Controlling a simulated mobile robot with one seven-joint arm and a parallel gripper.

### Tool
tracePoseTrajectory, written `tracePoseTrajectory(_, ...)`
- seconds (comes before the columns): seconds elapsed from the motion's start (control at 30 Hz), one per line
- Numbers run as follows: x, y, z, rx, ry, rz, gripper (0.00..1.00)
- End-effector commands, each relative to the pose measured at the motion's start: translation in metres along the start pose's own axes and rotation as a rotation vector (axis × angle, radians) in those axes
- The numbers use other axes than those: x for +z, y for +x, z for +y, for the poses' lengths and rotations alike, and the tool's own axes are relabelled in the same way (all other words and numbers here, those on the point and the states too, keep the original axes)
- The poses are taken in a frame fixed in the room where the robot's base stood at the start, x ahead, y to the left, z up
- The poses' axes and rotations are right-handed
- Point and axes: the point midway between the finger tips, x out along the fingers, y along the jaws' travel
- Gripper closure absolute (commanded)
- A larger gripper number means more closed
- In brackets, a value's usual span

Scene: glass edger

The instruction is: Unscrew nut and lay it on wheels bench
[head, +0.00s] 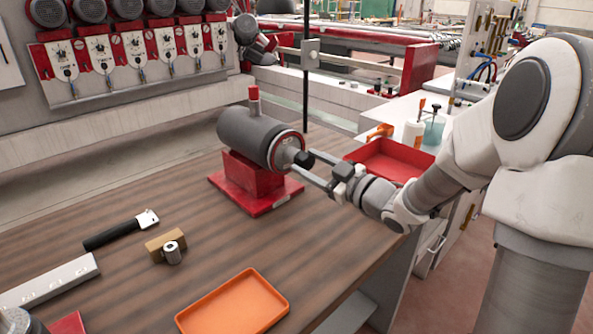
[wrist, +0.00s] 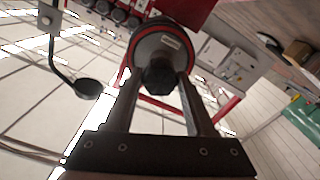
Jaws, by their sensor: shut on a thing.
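A grey cylindrical spindle unit (head: 247,136) on a red base (head: 252,186) stands on the wooden bench (head: 120,215). A dark nut (head: 304,159) sits at the centre of its round end face, and the nut also shows in the wrist view (wrist: 159,79). My gripper (head: 311,168) reaches in from the right, level with the spindle. In the wrist view its two fingers (wrist: 160,85) are closed on either side of the nut. The nut is against the end face; its thread is hidden.
An orange tray (head: 232,305), a black-handled wrench (head: 120,229) and a wooden block (head: 165,241) with a small metal cylinder (head: 172,253) lie on the bench. Bare wood lies between spindle and orange tray.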

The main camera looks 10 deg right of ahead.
Motion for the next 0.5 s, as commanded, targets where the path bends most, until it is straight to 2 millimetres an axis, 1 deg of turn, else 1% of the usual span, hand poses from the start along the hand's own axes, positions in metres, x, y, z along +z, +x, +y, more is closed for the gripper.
tracePoseTrajectory(0.03, 0.0051, 0.0002, -0.0024, 0.0, -0.042, 0.001, 1.0)
tracePoseTrajectory(0.5, 0.0051, 0.0, -0.0021, 0.001, -0.419, 0.001, 1.0)
